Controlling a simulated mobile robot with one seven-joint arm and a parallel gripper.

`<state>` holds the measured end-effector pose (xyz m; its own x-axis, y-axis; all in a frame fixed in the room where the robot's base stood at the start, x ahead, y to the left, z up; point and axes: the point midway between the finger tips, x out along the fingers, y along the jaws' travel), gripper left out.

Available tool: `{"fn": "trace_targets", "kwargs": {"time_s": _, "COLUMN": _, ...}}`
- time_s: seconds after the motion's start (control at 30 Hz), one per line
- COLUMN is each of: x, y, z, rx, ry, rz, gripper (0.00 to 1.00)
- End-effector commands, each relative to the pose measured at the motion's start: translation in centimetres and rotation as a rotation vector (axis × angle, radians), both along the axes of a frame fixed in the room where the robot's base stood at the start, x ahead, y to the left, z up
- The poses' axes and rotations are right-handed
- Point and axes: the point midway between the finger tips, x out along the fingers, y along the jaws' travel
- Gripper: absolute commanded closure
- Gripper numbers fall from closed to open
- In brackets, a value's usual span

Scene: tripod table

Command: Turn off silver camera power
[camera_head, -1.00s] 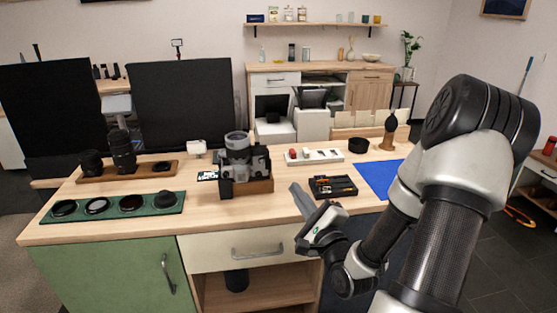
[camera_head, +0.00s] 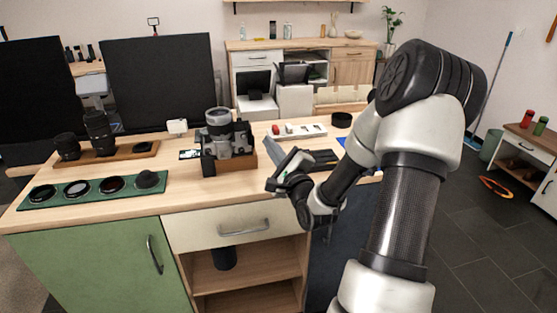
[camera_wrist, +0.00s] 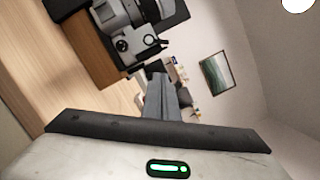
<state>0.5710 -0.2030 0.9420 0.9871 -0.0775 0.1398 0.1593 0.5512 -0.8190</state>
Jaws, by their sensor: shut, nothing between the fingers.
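The silver camera (camera_head: 222,135) stands on the desk in a wooden holder (camera_head: 229,165), its silver lens pointing up. In the wrist view the camera (camera_wrist: 138,30) is at the top, with a round dial on its silver and black body. My gripper (camera_head: 270,152) is shut and empty, to the right of the camera and apart from it, over the front part of the desk. Its closed fingers (camera_wrist: 160,88) show in the middle of the wrist view, below the camera. I cannot make out the power switch.
A green tray (camera_head: 60,203) with several round filters lies at the left front. A wooden board (camera_head: 125,156) with lenses stands behind it. A white tray (camera_head: 305,134) with small items is behind my gripper, and a black box (camera_head: 322,158) is beside it. Bare desk lies in front of the camera.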

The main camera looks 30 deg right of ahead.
Motion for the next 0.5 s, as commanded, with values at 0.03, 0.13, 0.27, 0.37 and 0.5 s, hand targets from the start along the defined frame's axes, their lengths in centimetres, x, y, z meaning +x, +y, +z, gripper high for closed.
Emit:
{"fn": "trace_targets", "kwargs": {"time_s": 0.03, "x": 0.8, "y": 0.2, "z": 0.2, "rx": -0.002, "ry": -0.002, "rz": 0.003, "gripper": 1.00}}
{"fn": "trace_targets", "kwargs": {"time_s": 0.13, "x": 0.9, "y": 1.7, "z": 1.2, "rx": -0.002, "ry": -0.001, "rz": 0.004, "gripper": 1.00}}
{"fn": "trace_targets", "kwargs": {"time_s": 0.27, "x": 1.2, "y": 2.7, "z": 2.0, "rx": 0.000, "ry": 0.000, "rz": 0.001, "gripper": 1.00}}
{"fn": "trace_targets", "kwargs": {"time_s": 0.37, "x": 1.3, "y": 3.1, "z": 2.2, "rx": 0.000, "ry": 0.001, "rz": 0.002, "gripper": 1.00}}
{"fn": "trace_targets", "kwargs": {"time_s": 0.5, "x": 1.3, "y": 3.2, "z": 2.3, "rx": 0.000, "ry": 0.001, "rz": 0.000, "gripper": 1.00}}
